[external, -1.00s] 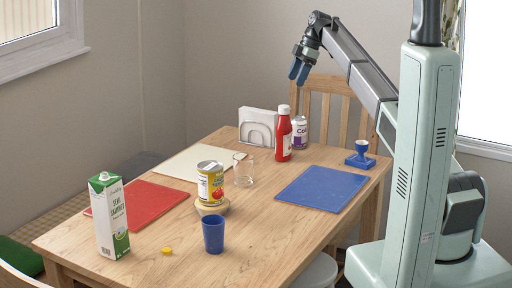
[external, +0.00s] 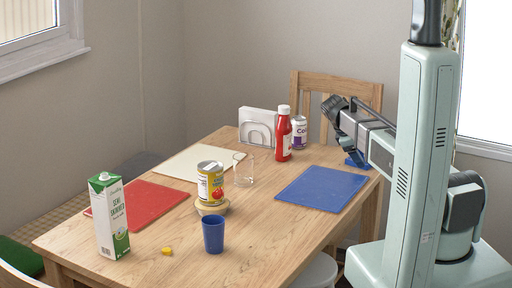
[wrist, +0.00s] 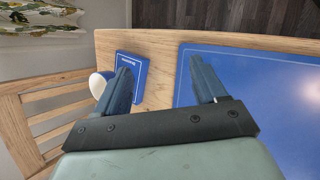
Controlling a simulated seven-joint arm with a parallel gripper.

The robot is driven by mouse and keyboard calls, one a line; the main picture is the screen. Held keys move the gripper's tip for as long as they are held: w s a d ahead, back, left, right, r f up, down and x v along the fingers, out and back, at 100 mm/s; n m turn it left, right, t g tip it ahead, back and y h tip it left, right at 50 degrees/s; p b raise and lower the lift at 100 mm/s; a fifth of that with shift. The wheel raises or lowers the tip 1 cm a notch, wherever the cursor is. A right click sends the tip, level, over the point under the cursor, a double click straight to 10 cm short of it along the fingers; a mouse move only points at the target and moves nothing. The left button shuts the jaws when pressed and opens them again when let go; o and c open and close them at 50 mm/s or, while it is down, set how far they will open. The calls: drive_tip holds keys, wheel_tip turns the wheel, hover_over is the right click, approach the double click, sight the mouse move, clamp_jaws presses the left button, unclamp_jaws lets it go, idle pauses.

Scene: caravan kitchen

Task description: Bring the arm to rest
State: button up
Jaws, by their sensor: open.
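My gripper (wrist: 166,84) is open, with its two blue fingers apart in the wrist view. Nothing is seen held between them. In the external view my arm has its wrist low at the table's right end, in front of the blue egg cup, which it mostly hides.
A chair (external: 337,88) stands behind.

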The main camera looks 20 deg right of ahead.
drive_tip(key=s+d+f+m+g+y, duration=0.1)
drive_tip(key=s+d+f+m, duration=0.15)
drive_tip(key=s+f, duration=0.3)
drive_tip(key=s+d+f+m+g, duration=0.1)
drive_tip(key=s+d+f+g, duration=0.15)
drive_tip(key=s+f, duration=0.3)
drive_tip(key=s+d+f+m+g+y, duration=0.1)
drive_tip(key=s+d+f, duration=0.35)
drive_tip(key=s, duration=0.25)
drive_tip(key=s+a+f+m+g+y, duration=0.1)
drive_tip(key=s+a+f+m, duration=0.1)
drive_tip(key=s+a+f, duration=0.4)
drive_tip(key=s+a+f+m+g+y, duration=0.1)
drive_tip(key=s+a+f+m+y, duration=0.1)
drive_tip(key=s+a+f, duration=0.4)
drive_tip(key=s+a+f+m+g+y, duration=0.1)
drive_tip(key=s+a+f, duration=0.5)
drive_tip(key=s+f, duration=0.6)
drive_tip(key=s+m, duration=0.1)
drive_tip(key=s, duration=0.5)
drive_tip(key=shift+y, duration=0.3)
drive_tip(key=shift+g, duration=0.25)
